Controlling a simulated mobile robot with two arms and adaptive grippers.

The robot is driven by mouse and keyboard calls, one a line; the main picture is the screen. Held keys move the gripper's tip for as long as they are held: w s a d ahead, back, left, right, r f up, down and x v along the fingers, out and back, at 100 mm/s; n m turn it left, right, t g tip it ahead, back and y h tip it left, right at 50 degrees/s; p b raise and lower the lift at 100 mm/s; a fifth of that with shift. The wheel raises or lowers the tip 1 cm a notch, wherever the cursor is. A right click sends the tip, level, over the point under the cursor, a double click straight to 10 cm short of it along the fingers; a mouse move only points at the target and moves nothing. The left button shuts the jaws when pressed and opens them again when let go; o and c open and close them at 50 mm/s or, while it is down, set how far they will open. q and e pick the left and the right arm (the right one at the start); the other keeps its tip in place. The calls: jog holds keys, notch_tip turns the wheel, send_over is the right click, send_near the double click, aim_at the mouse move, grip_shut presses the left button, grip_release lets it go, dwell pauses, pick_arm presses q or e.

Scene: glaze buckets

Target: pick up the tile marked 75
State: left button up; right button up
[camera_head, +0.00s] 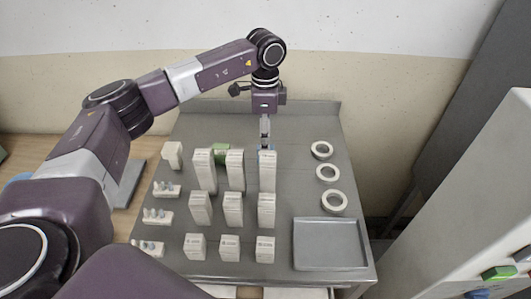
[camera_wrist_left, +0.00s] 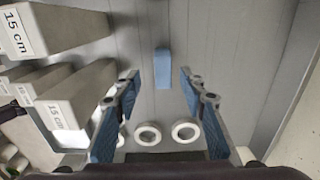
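A small blue tile (camera_wrist_left: 163,68) lies on the grey worktop in the left wrist view, beyond and between my fingertips. No mark on it can be read. A green tile (camera_head: 221,153) shows partly behind the tall blocks in the head view, its mark not readable. My left gripper (camera_head: 265,140) points down behind the right tall block. In the left wrist view its two blue-padded fingers (camera_wrist_left: 158,88) are spread apart with nothing held between them. No tile can be seen bearing 75. My right gripper is not in view.
Pale tall blocks (camera_head: 267,172), some labelled 15 cm (camera_wrist_left: 75,95), stand in rows close beside my left gripper. White rings (camera_head: 328,172) lie to the right, and a grey tray (camera_head: 331,221) is at the front right. Small pronged pieces (camera_head: 158,216) line the left.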

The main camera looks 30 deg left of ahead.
pick_arm(q)
jog(key=f+p, duration=0.1)
jog(key=f, duration=0.2)
jog(key=shift+w+f+p, duration=0.2)
jog(key=shift+f+p, duration=0.05)
jog(key=shift+p, duration=0.1)
jog(key=shift+f, duration=0.45)
jog(key=shift+c, duration=0.2)
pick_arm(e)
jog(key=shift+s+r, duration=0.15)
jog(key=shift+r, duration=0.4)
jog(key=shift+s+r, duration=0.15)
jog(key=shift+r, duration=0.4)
pick_arm(q)
grip_shut()
